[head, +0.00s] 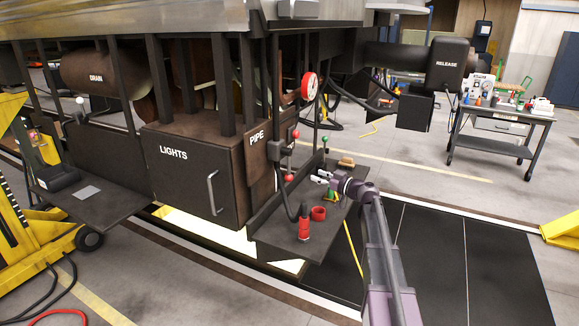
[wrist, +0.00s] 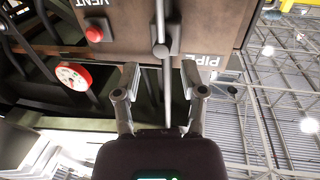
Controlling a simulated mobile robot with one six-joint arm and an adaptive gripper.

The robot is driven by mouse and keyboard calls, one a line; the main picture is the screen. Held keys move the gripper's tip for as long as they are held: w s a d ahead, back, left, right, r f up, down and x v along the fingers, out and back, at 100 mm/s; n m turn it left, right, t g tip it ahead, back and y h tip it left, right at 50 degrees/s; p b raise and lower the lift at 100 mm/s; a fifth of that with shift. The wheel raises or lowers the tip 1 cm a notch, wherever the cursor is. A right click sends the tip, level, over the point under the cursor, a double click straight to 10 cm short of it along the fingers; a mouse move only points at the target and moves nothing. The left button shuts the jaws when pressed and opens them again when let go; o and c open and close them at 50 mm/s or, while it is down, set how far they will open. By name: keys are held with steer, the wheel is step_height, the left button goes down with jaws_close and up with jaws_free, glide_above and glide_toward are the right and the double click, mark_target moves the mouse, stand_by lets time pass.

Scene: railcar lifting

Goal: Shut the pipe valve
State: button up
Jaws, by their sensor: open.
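The box face marked PIPE (head: 257,137) shows in the head view, left of my gripper (head: 319,178). In the wrist view, the pipe valve (wrist: 162,50) is a grey hub with a long thin metal lever, beside the PIPE lettering (wrist: 208,60). The lever runs up and down the picture, between the two fingers of my gripper (wrist: 160,75). The fingers are spread, with a gap on both sides of the lever. I see no contact, but cannot judge the depth between the fingers and the lever. In the head view I cannot pick out the lever clearly.
A red-rimmed gauge (head: 309,86) and a green-knobbed lever (head: 325,140) stand close by. A dark shelf (head: 290,248) below carries a red cup (head: 318,213) and a red-and-black tool (head: 304,226). A red button (wrist: 94,34) sits near VENT lettering. A tool cart (head: 500,125) stands back right.

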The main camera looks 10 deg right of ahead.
mark_target(289, 174)
steer(key=x, duration=1.3)
steer(key=shift+w+a, duration=0.25)
jaws_close()
